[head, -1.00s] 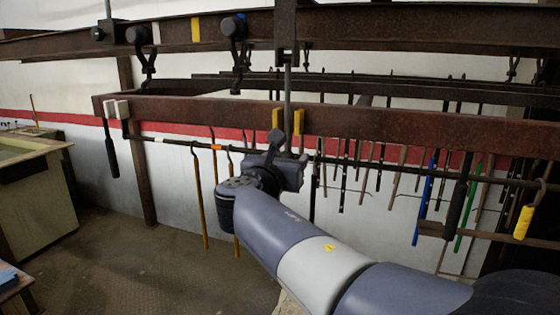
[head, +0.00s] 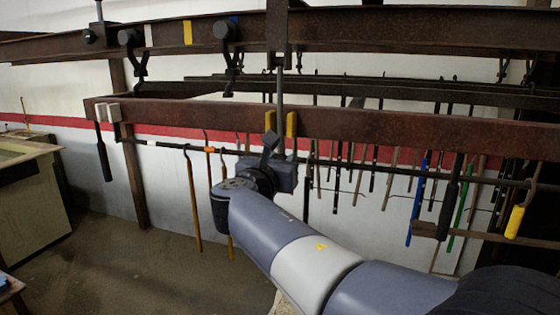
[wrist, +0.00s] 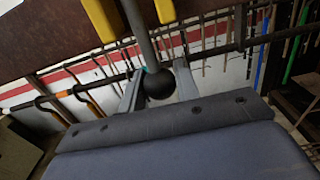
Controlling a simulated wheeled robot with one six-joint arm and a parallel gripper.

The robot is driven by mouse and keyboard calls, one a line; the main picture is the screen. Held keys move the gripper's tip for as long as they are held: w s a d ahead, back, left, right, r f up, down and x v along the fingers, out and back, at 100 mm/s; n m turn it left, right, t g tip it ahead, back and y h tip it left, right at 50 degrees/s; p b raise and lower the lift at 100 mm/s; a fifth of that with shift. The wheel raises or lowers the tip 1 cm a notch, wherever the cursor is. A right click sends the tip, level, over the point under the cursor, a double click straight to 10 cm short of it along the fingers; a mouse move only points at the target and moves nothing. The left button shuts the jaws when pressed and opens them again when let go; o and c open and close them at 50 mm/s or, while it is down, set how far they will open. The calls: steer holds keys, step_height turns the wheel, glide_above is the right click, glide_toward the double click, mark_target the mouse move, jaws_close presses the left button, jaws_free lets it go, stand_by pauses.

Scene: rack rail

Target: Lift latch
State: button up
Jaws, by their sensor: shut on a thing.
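The latch is a vertical grey rod (head: 281,88) that passes down in front of the rusty rail, between two yellow tabs. In the wrist view the rod (wrist: 140,35) ends in a black ball knob (wrist: 158,84). My gripper (wrist: 158,88) has one finger on each side of the knob and is shut on it. In the head view my gripper (head: 270,150) is just below the rail and the yellow tabs (head: 291,124). The knob is hidden there by my gripper.
The rusty rail (head: 400,126) runs across above my gripper. A thin dark bar (head: 350,168) runs behind it, with long tools hanging around it. Orange-handled hooks (head: 193,205) hang left of my arm. A bench (head: 35,210) stands far left; floor between is clear.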

steer(key=shift+s, duration=0.15)
steer(key=s+a+r+p, duration=0.3)
steer(key=s+r, duration=0.2)
steer(key=s, duration=0.3)
steer(key=s+a+r+p, duration=0.3)
steer(key=s+r, duration=0.3)
steer(key=s, duration=0.2)
stand_by(1.7)
steer(key=shift+s, duration=0.1)
steer(key=o, duration=0.9)
steer(key=shift+s, duration=0.1)
steer(key=shift+v, duration=3.45)
